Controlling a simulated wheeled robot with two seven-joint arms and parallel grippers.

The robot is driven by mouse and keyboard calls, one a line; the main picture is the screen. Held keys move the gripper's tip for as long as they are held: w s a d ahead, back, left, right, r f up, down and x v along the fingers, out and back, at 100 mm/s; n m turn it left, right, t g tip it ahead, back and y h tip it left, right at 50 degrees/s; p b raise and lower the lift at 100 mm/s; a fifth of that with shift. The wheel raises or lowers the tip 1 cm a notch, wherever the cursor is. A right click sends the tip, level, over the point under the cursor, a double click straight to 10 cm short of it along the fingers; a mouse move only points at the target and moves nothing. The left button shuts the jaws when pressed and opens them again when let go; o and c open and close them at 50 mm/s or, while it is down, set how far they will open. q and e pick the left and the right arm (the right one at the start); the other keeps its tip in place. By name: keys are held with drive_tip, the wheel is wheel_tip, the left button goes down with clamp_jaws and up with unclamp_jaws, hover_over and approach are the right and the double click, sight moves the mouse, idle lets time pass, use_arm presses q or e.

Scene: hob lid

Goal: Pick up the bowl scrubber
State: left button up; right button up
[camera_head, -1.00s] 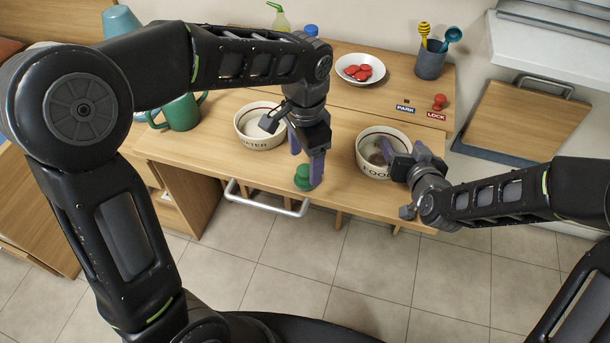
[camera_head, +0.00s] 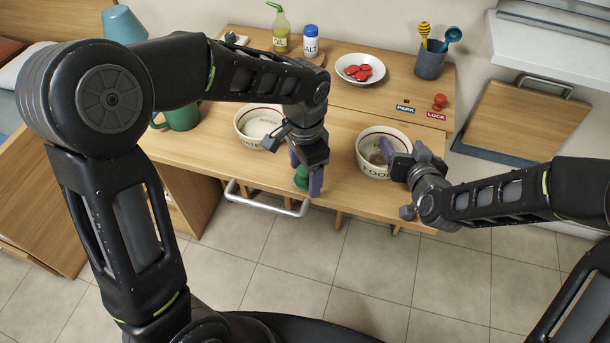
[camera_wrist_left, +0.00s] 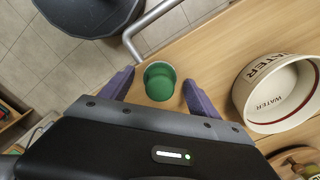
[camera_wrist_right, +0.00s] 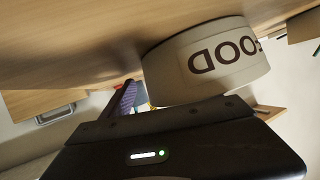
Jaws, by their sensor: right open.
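The bowl scrubber appears to be the green round-topped piece (camera_head: 301,178) standing near the table's front edge, by the metal rail. The left wrist view shows it from above as a green cylinder (camera_wrist_left: 160,80). My left gripper (camera_head: 305,176) is open around it, one purple finger on each side, with a gap on both sides in the left wrist view. My right gripper (camera_head: 405,152) is open at the FOOD bowl (camera_head: 372,168), with one finger over the bowl's inside. Whether it touches the bowl, I cannot tell. The bowl also shows in the right wrist view (camera_wrist_right: 205,65).
The WATER bowl (camera_head: 250,140) stands left of my left gripper. A green mug (camera_head: 182,115), an oil bottle (camera_head: 281,32), a salt shaker (camera_head: 311,42), a dish of red pieces (camera_head: 345,62) and a utensil cup (camera_head: 431,62) stand farther back. A rail (camera_head: 262,203) runs along the front.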

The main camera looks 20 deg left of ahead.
use_arm(q)
clamp_jaws()
wheel_tip(320, 180, up, 10)
idle(1.1)
idle(0.6)
